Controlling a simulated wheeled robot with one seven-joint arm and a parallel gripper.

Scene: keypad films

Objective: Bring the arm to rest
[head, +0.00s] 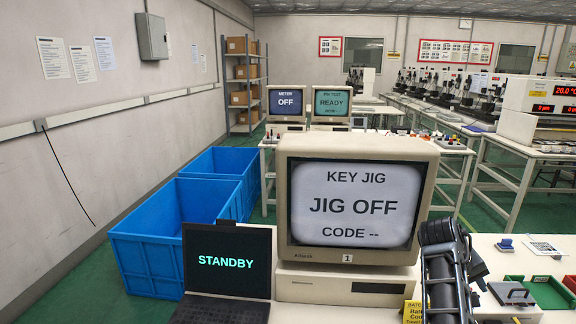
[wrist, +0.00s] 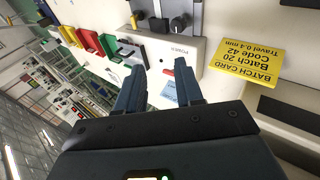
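My gripper (wrist: 160,88) shows in the wrist view with its two dark fingers apart and nothing visible between them. It is above the bench, and a pale box marked POWER (wrist: 155,48) lies just beyond the fingertips. A grey fixture with a black knob (wrist: 180,23) is behind that box. In the head view my dark arm rises at the lower right, in front of the bench; the fingertips cannot be made out there. The monitor (head: 350,205) reads KEY JIG, JIG OFF, CODE --.
A yellow batch card (wrist: 245,60) reads Batch 20, Code 42, Travel 0.4 mm. A laptop (head: 226,262) shows STANDBY left of the monitor. A green tray (head: 545,292) is on the bench at right. Blue crates (head: 150,245) stand on the floor at left.

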